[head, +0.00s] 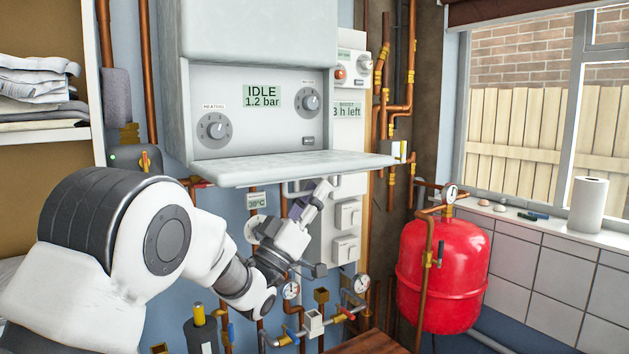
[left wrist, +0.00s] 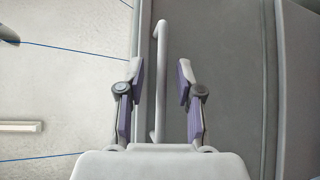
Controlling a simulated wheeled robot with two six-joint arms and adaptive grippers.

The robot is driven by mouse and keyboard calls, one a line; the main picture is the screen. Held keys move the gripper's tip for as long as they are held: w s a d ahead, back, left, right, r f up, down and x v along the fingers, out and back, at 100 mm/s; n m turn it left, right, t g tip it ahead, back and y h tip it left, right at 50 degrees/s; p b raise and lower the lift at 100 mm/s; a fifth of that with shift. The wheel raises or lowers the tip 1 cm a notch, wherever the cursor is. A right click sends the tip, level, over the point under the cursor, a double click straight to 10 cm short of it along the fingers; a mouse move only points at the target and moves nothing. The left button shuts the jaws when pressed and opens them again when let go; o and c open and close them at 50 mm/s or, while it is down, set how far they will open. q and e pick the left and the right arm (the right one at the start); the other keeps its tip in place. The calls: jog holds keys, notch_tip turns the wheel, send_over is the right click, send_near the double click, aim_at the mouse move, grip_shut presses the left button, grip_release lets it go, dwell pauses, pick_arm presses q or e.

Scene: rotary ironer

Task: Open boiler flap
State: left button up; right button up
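The boiler flap (head: 290,168) is folded down and lies about level at the bottom of the boiler (head: 250,30). The boiler's control panel (head: 225,85) is exposed, with a display reading IDLE 1.2 bar and two dials. My left gripper (head: 318,196) is just below the flap. In the left wrist view, my left gripper (left wrist: 160,75) is open, with a pale bar handle (left wrist: 159,90) between its fingers. Gaps show on both sides of the handle, so the fingers are not clamped on it. My right gripper is out of view.
A red expansion vessel (head: 440,275) stands to the right, below the window. Copper pipes, gauges (head: 291,290) and valves are close below my left gripper. White switch boxes (head: 346,215) are on the wall right of it. Shelves with folded cloth (head: 38,90) are at left.

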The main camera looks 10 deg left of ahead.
aim_at(317, 172)
pick_arm(q)
jog(key=shift+w+r, duration=0.1)
jog(key=shift+w, duration=0.3)
jog(key=shift+s+d+r, duration=0.15)
jog(key=shift+s+d, duration=0.05)
jog(key=shift+c, duration=1.4)
grip_shut()
jog(key=shift+w+a, duration=0.1)
jog(key=shift+s+r+n+t+y, duration=0.2)
jog(key=shift+r+n+t+y, duration=0.4)
jog(key=shift+r+n+y, duration=0.65)
jog(key=shift+r+b, duration=0.35)
jog(key=shift+r, duration=0.15)
jog(key=shift+o, duration=1.4)
grip_release()
jog(key=shift+w+h, duration=0.1)
jog(key=shift+h, duration=0.15)
